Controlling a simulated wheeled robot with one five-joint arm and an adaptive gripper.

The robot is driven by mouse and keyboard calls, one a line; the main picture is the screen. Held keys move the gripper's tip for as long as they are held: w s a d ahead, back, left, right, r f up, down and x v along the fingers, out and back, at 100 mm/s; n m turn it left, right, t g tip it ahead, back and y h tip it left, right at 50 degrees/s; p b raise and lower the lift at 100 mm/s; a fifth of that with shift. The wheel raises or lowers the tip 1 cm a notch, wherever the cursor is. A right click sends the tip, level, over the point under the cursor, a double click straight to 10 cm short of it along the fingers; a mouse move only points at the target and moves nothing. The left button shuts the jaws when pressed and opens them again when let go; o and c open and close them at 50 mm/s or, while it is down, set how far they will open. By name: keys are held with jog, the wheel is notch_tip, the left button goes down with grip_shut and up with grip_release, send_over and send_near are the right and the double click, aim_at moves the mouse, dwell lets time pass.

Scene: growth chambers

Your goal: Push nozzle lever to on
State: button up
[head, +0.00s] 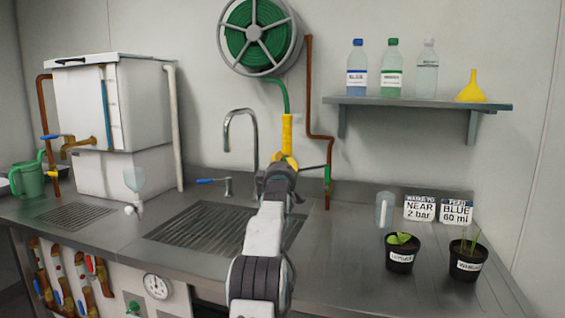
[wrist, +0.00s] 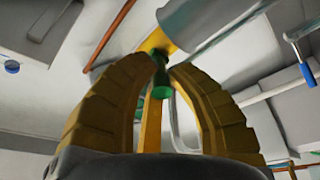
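A yellow nozzle (head: 287,130) hangs upright at the end of the green hose, in front of the back wall. My gripper (head: 282,162) is at its lower end, over the sink, and hides part of it. In the wrist view, the two yellow fingers of my gripper (wrist: 167,62) curve in towards each other, with their tips close. A green cylindrical piece (wrist: 161,84) shows between the tips, below a yellow part and a grey cylinder. I cannot tell whether the fingers touch or clamp it. I cannot make out the nozzle lever or its setting for certain.
A sink faucet (head: 240,120) stands left of the nozzle. A brown pipe (head: 309,90) with a green fitting runs down on its right. The hose reel (head: 254,35) is above. A bottle shelf (head: 420,103) and potted plants (head: 402,257) are to the right.

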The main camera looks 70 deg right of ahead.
grip_shut()
jog(key=f+h+b, duration=0.1)
jog(key=b, duration=0.2)
jog(key=shift+d+f+h, duration=0.1)
jog(key=shift+f+h, duration=0.15)
jog(key=shift+h, duration=0.05)
jog(key=shift+w+f+t+h+b, duration=0.1)
jog(key=shift+t+h+b, duration=0.2)
jog(key=shift+h+b, duration=0.2)
jog(key=shift+d+n+h, duration=0.15)
jog(key=shift+n+h, duration=0.15)
jog(key=shift+h, duration=0.2)
jog(key=shift+h+p, duration=0.3)
